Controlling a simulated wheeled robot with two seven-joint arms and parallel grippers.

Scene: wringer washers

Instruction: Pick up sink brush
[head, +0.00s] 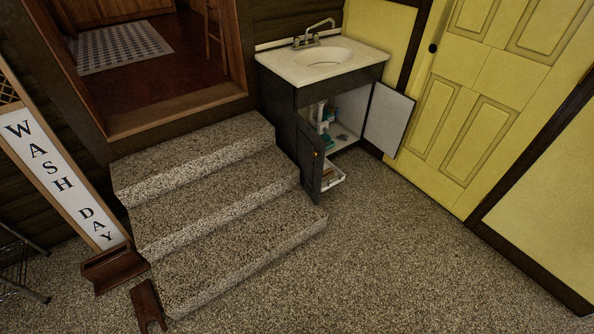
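I cannot make out a sink brush for certain. A dark sink cabinet (282,121) with a white top stands beyond the steps, both its doors open. Inside it are small blue-green items (328,114) that are too small to tell apart. A white tray or rack (333,179) sits low at the cabinet's front by the left door, with small brownish items in it that I cannot identify. Part of the inside is hidden by the left door (310,160). Neither of my grippers is in view.
Speckled steps (215,188) rise on the left to a doorway with a wooden floor. A "WASH DAY" sign (62,175) leans at the far left. The open right door (387,120) stands near a yellow door (470,110). The speckled floor (400,260) in front is clear.

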